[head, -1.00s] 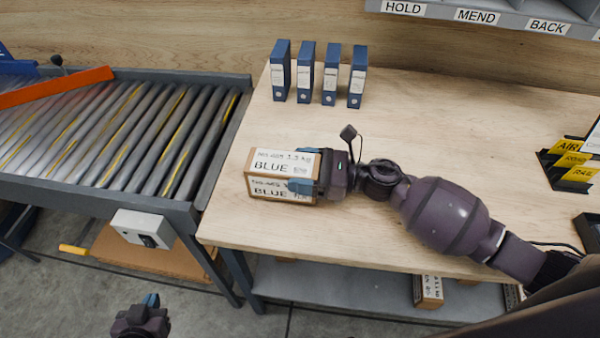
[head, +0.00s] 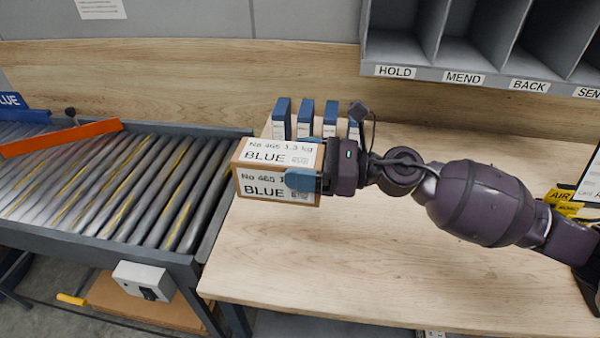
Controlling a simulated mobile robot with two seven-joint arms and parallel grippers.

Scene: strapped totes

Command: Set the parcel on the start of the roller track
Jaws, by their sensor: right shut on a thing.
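The parcel (head: 262,172) is a small brown box with white labels reading "BLUE" and "No 465 1.3 kg". My right gripper (head: 305,180) is shut on its right end and holds it above the left part of the wooden table. The roller track (head: 110,190) lies on the left, with grey rollers, some marked with yellow stripes, in a dark frame. Its right end borders the table, just left of the parcel. The parcel hides part of the binders and table behind it. My left gripper is out of view.
An orange bar (head: 62,137) crosses the track's far left part, near a blue sign (head: 20,108). Several blue binders (head: 305,118) stand behind the parcel. Labelled shelves (head: 480,50) are at the back right. A grey control box (head: 142,281) hangs on the track's front. The table's front middle is clear.

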